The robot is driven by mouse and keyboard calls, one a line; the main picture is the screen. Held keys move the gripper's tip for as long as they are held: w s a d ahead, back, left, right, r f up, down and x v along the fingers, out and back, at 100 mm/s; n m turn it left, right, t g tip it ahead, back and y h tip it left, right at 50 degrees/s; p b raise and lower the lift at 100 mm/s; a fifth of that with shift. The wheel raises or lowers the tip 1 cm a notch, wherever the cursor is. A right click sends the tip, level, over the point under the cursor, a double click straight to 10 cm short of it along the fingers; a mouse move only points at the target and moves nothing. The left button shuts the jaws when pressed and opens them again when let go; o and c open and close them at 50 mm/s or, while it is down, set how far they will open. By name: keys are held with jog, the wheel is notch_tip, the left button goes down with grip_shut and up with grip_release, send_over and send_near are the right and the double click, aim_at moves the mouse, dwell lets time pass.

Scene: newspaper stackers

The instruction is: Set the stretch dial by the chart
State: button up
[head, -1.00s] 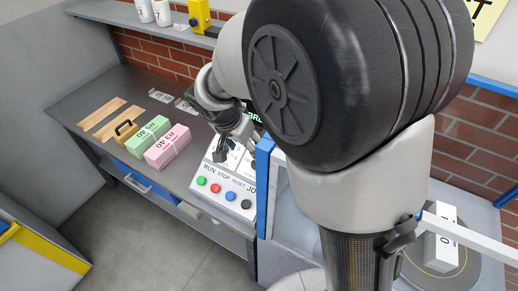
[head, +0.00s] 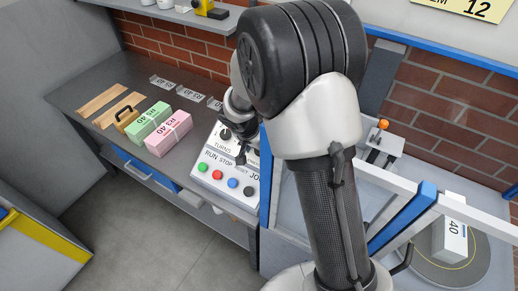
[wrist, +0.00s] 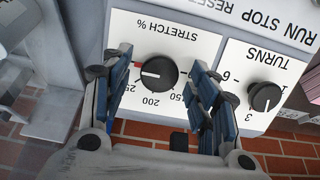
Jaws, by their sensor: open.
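The stretch dial (wrist: 157,73) is a black round knob on a white panel, seen upside down in the wrist view. Its pale pointer line points left in that view, toward the side of the partly covered 250 label; a red mark lies by that edge. The 200 and 150 labels also show. My gripper (wrist: 160,62) is open, with one finger on each side of the dial; whether they touch it I cannot tell. In the head view my gripper (head: 243,152) is over the panel (head: 214,183), and the stretch dial is hidden.
The turns dial (wrist: 264,97) is right of my gripper. Green, red, blue and black buttons line the panel's front. Pink (head: 168,135) and green (head: 147,122) bundles lie on the bench (head: 75,103). A yellow sign (head: 465,5) is cut off at the top. A turntable (head: 440,272) holds a white bundle.

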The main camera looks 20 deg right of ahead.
jog(key=shift+c, duration=0.6)
jog(key=c, duration=1)
